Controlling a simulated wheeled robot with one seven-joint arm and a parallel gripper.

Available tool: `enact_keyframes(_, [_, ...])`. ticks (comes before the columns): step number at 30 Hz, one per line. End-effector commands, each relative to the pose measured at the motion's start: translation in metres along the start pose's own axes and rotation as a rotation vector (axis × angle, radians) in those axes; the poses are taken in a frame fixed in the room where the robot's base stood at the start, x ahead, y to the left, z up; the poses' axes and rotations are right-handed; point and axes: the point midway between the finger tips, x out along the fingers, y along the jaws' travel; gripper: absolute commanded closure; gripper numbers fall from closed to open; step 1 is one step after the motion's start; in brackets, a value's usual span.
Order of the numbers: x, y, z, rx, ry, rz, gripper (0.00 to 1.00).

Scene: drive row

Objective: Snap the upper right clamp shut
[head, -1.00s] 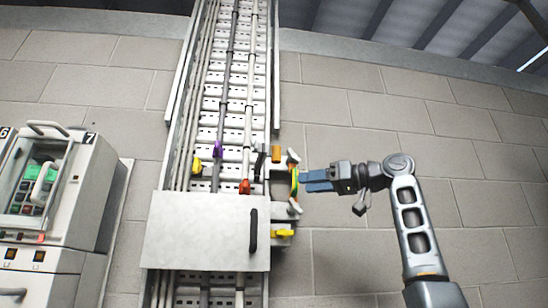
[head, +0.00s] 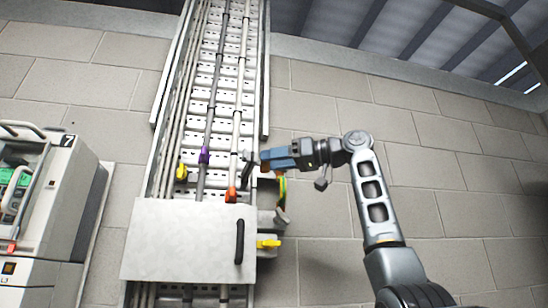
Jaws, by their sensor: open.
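Two thick cables, one grey (head: 212,110) and one white (head: 239,110), run up a perforated tray. A black clamp piece (head: 247,171) stands tilted at the right of the white cable, apparently the raised part of the upper right clamp; its hinge and latch are too small to make out. My gripper (head: 264,159) has blue fingers and comes in from the right at the tray's right edge. Its tips are just right of the black piece; I cannot tell whether they touch. It looks empty. The fingers cover the parts behind them.
A purple piece (head: 204,156), a yellow piece (head: 181,172) and a red-orange piece (head: 231,195) sit on or beside the cables. A pale cover plate (head: 185,240) with a black handle (head: 239,242) is below. A yellow lever (head: 268,243) juts out right.

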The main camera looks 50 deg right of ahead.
Motion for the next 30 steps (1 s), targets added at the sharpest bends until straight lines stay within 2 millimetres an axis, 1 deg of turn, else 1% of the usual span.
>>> enact_keyframes(3, [0.0034, 0.0, 0.0003, 0.0, 0.0, 0.0, 0.47])
enact_keyframes(9, [0.0034, 0.0001, 0.0005, 0.0, 0.0, 0.0, 0.47])
enact_keyframes(25, [0.0031, 0.0, 0.0003, 0.0, 0.0, 0.0, 0.98])
enact_keyframes(26, [0.003, 0.0, 0.0003, 0.0, 0.0, 0.0, 1.0])
enact_keyframes(30, [0.003, -0.0001, 0.0003, 0.0, 0.0, 0.0, 1.0])
